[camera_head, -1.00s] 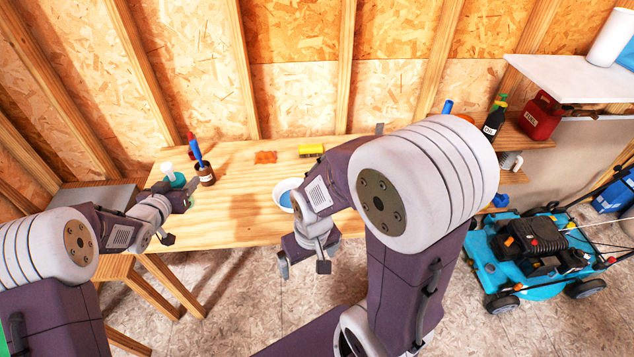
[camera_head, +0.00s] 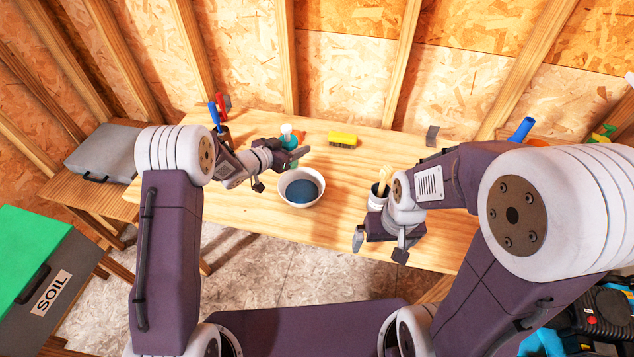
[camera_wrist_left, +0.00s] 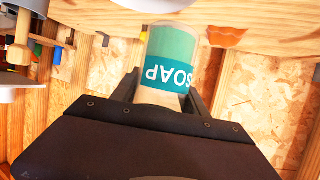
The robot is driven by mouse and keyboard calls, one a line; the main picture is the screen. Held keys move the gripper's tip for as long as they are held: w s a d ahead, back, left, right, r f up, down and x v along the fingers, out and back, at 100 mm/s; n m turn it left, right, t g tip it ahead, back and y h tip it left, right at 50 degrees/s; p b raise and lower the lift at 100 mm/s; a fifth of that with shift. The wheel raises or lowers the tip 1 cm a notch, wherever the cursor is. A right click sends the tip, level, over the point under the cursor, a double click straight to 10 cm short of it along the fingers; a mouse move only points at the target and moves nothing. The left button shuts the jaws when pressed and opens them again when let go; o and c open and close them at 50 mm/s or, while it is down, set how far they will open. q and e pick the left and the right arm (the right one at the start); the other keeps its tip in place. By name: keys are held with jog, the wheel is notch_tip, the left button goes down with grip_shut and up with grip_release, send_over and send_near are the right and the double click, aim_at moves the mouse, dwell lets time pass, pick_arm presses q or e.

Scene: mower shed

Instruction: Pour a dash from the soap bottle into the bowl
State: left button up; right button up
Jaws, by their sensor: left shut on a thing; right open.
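The soap bottle (camera_head: 290,142), teal with a white top, is in my left gripper (camera_head: 283,168) just behind the bowl in the head view. In the left wrist view the bottle (camera_wrist_left: 172,62) sits between the two dark fingers, its SOAP label upside down in that picture; table and wall are inverted there too, so it looks about upright. The bowl (camera_head: 284,198) is white with a dark blue inside and stands on the table, close in front of the bottle. My right gripper (camera_head: 380,248) is open and empty near the table's front edge.
A white can (camera_head: 376,198) with wooden handles stands by my right gripper. A yellow block (camera_head: 342,138) lies at the back of the table. A dark jar with blue and red handles (camera_head: 218,122) stands at the back left. The table (camera_head: 338,222) between bowl and can is clear.

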pick_arm(q)
jog(key=shift+f, duration=0.7)
jog(key=shift+a+f+b, duration=0.1)
jog(key=shift+f+b, duration=0.15)
jog(key=shift+b, duration=0.1)
jog(key=shift+a, duration=0.45)
jog(key=shift+d, duration=0.2)
jog(key=shift+f+b, duration=0.1)
jog(key=shift+b, duration=0.75)
jog(key=m+t+b, duration=0.1)
jog(key=b, duration=0.4)
jog(key=m+t+y+b, duration=0.1)
jog(key=m+b, duration=0.1)
jog(key=b, duration=0.4)
jog(key=m+t+b, duration=0.1)
jog(key=m+b, duration=0.1)
jog(key=b, duration=0.4)
jog(key=shift+s+d+t, duration=0.3)
jog(key=shift+s, duration=0.1)
jog(key=m+b, duration=0.1)
jog(key=b, duration=0.2)
jog(key=f+m+t+b, duration=0.1)
jog(key=b, duration=0.2)
jog(key=shift+w+a+y, duration=0.3)
jog(key=shift+a, duration=0.05)
jog(key=shift+w+r, duration=0.1)
jog(key=shift+r, duration=0.25)
jog(key=shift+a+f, duration=0.1)
jog(key=shift+f+b, duration=0.15)
jog(key=shift+b, duration=0.15)
